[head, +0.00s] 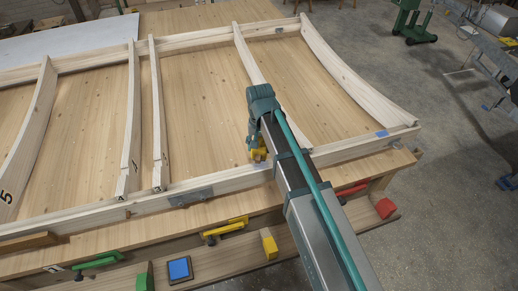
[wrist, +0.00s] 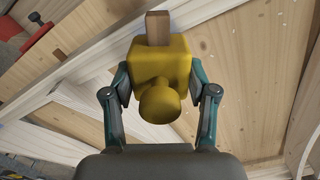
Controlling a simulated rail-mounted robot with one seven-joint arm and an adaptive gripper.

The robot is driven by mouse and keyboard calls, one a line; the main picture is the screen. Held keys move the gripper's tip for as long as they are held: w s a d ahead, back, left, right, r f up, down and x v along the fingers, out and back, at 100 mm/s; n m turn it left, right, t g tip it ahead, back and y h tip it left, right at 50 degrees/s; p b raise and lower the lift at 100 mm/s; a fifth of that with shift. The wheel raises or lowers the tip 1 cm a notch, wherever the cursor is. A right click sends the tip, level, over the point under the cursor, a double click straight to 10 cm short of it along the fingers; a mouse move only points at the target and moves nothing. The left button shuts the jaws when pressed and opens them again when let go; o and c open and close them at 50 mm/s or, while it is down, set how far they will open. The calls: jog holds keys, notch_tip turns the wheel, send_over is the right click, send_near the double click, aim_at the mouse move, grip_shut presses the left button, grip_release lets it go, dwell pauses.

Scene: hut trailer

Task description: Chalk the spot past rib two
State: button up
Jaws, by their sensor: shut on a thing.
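My gripper (head: 258,152) is shut on a yellow block-shaped tool (wrist: 160,66) with a round knob and a short brown tip (wrist: 158,28). In the head view the yellow tool (head: 258,155) shows just below my gripper, low over the panel near the front rail. Pale wooden ribs cross the panel (head: 200,100): a left one marked 5 (head: 30,130), a close pair (head: 132,120) (head: 157,115), one partly behind my arm (head: 246,55), and a right end one (head: 350,75). The other rib marks are too small to read surely. No chalk mark is clear on the panel.
A yellow block (head: 270,247), a blue-topped block (head: 180,268), a green block (head: 145,278) and a red block (head: 385,208) sit along the bench's front. Green (head: 97,260), yellow (head: 225,228) and red (head: 353,189) clamps line the edge. Bare panel lies between the ribs.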

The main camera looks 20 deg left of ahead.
jog(key=shift+r+p, duration=1.25)
jog(key=shift+r, duration=1.05)
